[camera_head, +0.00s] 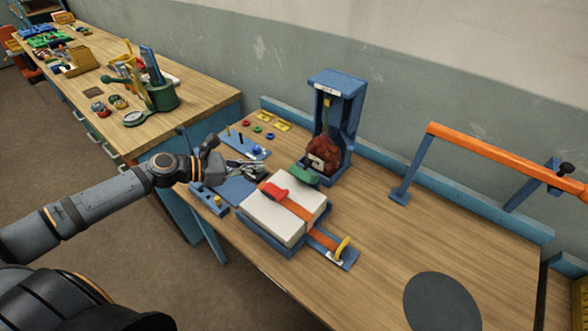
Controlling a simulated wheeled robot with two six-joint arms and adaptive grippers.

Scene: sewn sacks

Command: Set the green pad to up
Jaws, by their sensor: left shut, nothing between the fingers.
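A green pad (304,174) shows low behind the white block-like sack (285,213), at the foot of the blue upright stand (337,115). I cannot tell clearly whether it is tilted up or down. My left gripper (251,168) comes in from the left. It is shut and empty, left of the green pad and apart from it, above the blue base (234,190). A small dark green part lies right by its fingertips, and contact there is unclear. My right gripper is out of view.
A red piece (273,192) and an orange strap (296,208) lie across the white sack. A brown-red bundle (323,153) sits in the stand. An orange bar frame (500,155) stands at right. The table's right-middle is clear around a dark disc (442,303).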

